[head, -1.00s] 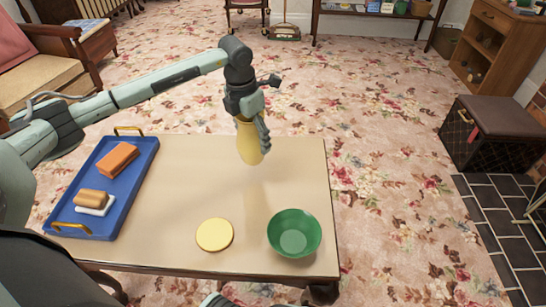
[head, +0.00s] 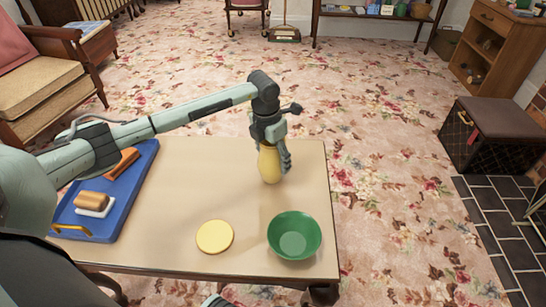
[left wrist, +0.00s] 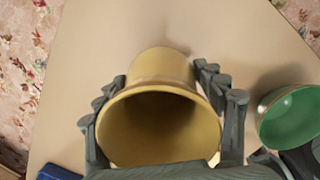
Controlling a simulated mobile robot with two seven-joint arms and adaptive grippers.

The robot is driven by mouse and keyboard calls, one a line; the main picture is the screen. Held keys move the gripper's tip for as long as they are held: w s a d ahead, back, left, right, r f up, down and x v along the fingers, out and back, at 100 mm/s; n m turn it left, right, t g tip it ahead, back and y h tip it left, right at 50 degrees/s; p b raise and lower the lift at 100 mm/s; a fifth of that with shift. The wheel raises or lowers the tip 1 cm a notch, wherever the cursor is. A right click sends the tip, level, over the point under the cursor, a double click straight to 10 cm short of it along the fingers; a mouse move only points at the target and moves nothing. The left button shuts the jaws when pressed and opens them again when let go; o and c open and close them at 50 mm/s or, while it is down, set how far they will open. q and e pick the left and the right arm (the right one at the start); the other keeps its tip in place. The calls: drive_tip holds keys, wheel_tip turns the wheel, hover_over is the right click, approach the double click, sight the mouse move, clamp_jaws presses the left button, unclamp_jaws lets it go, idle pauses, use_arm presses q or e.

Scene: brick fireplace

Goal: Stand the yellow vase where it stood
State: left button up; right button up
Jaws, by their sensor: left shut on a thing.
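The yellow vase (head: 270,166) is upright in my left gripper (head: 273,155), over the right half of the table near its far side. I cannot tell whether its base touches the table top. In the left wrist view I look into the open mouth of the vase (left wrist: 160,128), with the gripper's fingers shut on it from both sides. The vase's narrower lower part points away from the camera.
The table (head: 185,190) holds a green bowl (head: 294,236) and a flat yellow disc (head: 215,237) near the front edge. A blue tray (head: 140,170) with a bread-like loaf (head: 94,198) and an orange block (head: 123,163) lies left, partly behind my arm. The table's middle is clear.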

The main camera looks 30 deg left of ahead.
use_arm(q)
drive_tip(key=shift+f, duration=0.1)
drive_tip(key=o, duration=1.1)
drive_tip(key=shift+c, duration=0.2)
drive_tip(key=o, duration=0.4)
use_arm(e)
drive_tip(key=shift+r, duration=0.35)
use_arm(q)
drive_tip(key=shift+r, duration=0.5)
drive_tip(key=r, duration=0.3)
drive_tip(key=s+r, duration=0.1)
drive_tip(key=r, duration=0.7)
drive_tip(key=shift+s+a+r, duration=0.1)
drive_tip(key=shift+s+a, duration=0.15)
use_arm(e)
drive_tip(key=shift+w+f, duration=0.1)
drive_tip(key=shift+f, duration=0.45)
